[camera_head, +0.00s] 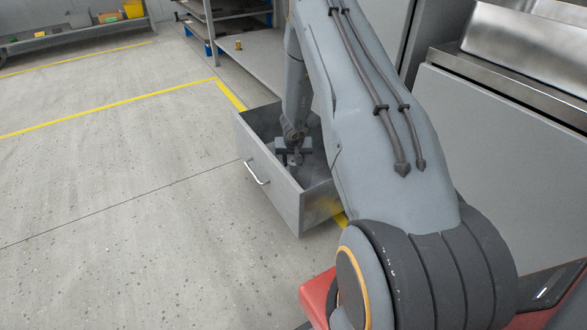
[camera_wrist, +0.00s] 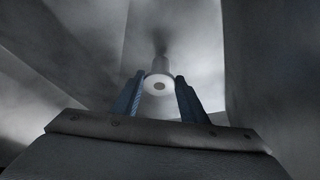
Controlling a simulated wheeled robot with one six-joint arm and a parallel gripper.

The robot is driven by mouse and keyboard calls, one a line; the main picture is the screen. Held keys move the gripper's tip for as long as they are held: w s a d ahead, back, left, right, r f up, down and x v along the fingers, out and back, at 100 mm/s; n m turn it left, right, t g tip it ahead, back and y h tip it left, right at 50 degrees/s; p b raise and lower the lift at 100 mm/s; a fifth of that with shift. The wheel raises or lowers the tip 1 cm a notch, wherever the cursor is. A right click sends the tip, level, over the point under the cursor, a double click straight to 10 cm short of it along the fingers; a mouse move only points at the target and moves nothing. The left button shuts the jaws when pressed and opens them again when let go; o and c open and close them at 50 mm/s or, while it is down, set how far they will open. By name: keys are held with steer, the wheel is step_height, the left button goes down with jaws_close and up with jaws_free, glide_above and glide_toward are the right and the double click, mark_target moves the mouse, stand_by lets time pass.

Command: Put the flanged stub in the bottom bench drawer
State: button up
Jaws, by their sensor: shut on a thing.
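The bottom bench drawer (camera_head: 270,182) is pulled out from the grey bench, low above the floor, with its handle facing left. My gripper (camera_head: 295,160) is down inside the open drawer. In the wrist view, my gripper (camera_wrist: 160,92) has its two blue fingers on either side of the flanged stub (camera_wrist: 158,80), a grey part with a round pale flange and a dark centre hole. The fingers are shut on it. Drawer walls surround it in the wrist view. Whether the stub touches the drawer floor I cannot tell. In the head view the stub is too small to make out clearly.
The grey bench (camera_head: 490,150) stands at the right with a metal tray (camera_head: 530,45) on top. Shelving (camera_head: 250,50) with a small yellow item (camera_head: 238,45) stands behind the drawer. The floor left of the drawer is clear, with yellow lines.

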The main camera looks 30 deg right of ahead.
steer(key=shift+w+f+b, duration=0.1)
steer(key=shift+f+b, duration=0.75)
steer(key=shift+b, duration=0.2)
steer(key=shift+f, duration=0.1)
steer(key=o, duration=1.2)
steer(key=shift+o, duration=0.2)
steer(key=p+v, duration=0.7)
steer(key=v, duration=0.5)
steer(key=shift+a, duration=0.1)
